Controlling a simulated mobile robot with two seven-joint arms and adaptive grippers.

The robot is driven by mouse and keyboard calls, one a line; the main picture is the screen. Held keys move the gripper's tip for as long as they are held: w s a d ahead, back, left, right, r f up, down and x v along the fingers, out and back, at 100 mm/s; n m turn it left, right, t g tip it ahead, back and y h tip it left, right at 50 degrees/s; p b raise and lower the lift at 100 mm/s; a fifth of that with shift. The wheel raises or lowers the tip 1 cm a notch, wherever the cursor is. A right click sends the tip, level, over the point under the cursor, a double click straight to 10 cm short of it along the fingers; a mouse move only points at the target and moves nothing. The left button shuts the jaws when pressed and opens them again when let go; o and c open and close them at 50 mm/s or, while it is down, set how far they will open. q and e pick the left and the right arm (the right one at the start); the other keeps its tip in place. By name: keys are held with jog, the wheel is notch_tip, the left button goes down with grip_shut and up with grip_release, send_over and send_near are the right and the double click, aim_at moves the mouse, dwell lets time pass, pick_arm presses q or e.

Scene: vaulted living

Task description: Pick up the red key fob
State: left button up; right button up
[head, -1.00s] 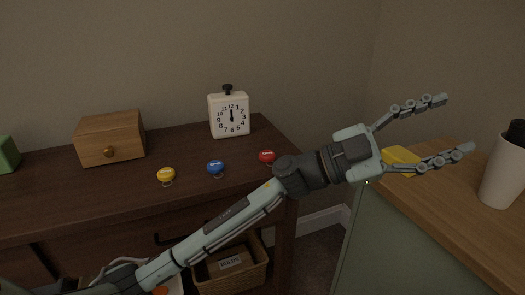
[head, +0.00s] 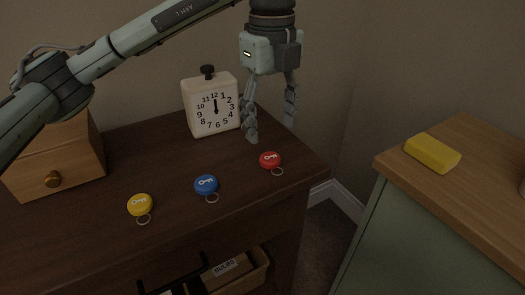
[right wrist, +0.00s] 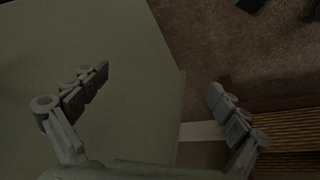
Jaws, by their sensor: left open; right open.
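The red key fob (head: 270,159) lies on the dark wooden dresser top (head: 110,240) near its right end, its metal ring toward the front. My left gripper (head: 270,127) points down, open and empty, above and behind the fob, beside the clock. It does not touch the fob. A blue key fob (head: 206,185) and a yellow key fob (head: 140,205) lie further left in a row. My right gripper (right wrist: 158,90) is open and empty in the right wrist view, over a green cabinet side and the carpet; it is outside the head view.
A white clock (head: 211,105) stands close to the left of my left gripper. A wooden box (head: 60,165) with a knob is at the left. A yellow block (head: 432,153) lies on the separate counter at right.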

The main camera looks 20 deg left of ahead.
aim_at(270, 156)
pick_arm(q)
notch_tip(270, 156, down, 3)
jog(key=shift+r, duration=0.2)
jog(key=f, duration=0.4)
jog(key=shift+w+a+f+p, duration=0.2)
jog(key=shift+w+p, duration=0.1)
jog(key=shift+p, duration=0.05)
jog(key=shift+f, duration=0.15)
jog(key=shift+c, duration=1.3)
jog(key=c, duration=0.7)
jog(key=shift+c, duration=0.5)
pick_arm(e)
jog(key=shift+s+d+f, duration=0.1)
jog(key=shift+s+f, duration=0.1)
jog(key=shift+f, duration=0.3)
jog(key=shift+s+f, duration=0.2)
jog(key=shift+f, duration=0.25)
